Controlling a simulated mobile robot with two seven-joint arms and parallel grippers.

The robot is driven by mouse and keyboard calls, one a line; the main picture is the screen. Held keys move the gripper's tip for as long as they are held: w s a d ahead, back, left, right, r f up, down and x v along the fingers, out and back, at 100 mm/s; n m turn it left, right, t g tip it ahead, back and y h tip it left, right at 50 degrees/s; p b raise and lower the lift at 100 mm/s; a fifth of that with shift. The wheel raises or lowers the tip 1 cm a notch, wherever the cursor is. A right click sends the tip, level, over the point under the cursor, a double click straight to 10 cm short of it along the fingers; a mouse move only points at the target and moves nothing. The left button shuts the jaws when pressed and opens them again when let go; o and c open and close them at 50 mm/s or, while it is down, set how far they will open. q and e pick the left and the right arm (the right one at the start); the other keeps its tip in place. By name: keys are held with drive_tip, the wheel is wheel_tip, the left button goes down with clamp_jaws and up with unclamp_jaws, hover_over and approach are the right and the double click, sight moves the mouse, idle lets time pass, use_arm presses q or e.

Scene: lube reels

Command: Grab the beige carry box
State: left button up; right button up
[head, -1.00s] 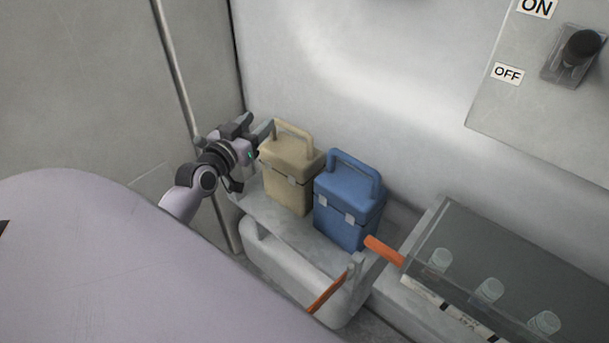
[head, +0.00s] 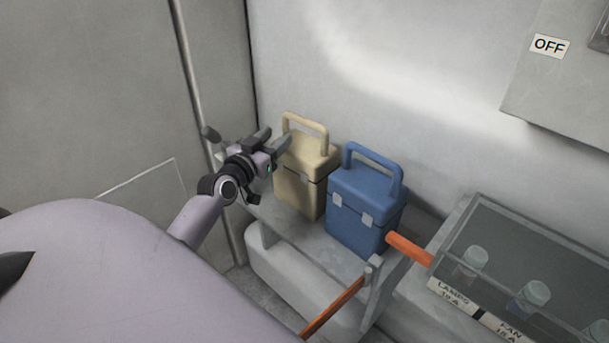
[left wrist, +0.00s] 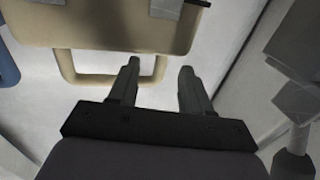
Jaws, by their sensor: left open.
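The beige carry box (head: 303,185) stands upright on a grey ledge (head: 290,232), with its looped handle (head: 308,124) raised. My left gripper (head: 276,140) is open and empty at the box's left side, close to the handle. In the left wrist view, the box (left wrist: 110,25) fills the top. One side of its handle (left wrist: 159,70) appears between my open left fingertips (left wrist: 160,68). I cannot tell whether they touch it. My right gripper is not in view.
A blue carry box (head: 365,208) stands close to the right of the beige one. An orange-ended bar (head: 408,248) and a clear-lidded case (head: 530,260) with jars are further right. A wall is behind, and a vertical pole (head: 190,75) is at the left.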

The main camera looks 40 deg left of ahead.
sight(284, 130)
use_arm(q)
drive_tip(key=shift+w+a+f, duration=0.1)
drive_tip(key=shift+w+a, duration=0.15)
drive_tip(key=shift+w, duration=0.8)
drive_tip(key=shift+w+a, duration=0.2)
drive_tip(key=shift+w, duration=0.8)
clamp_jaws()
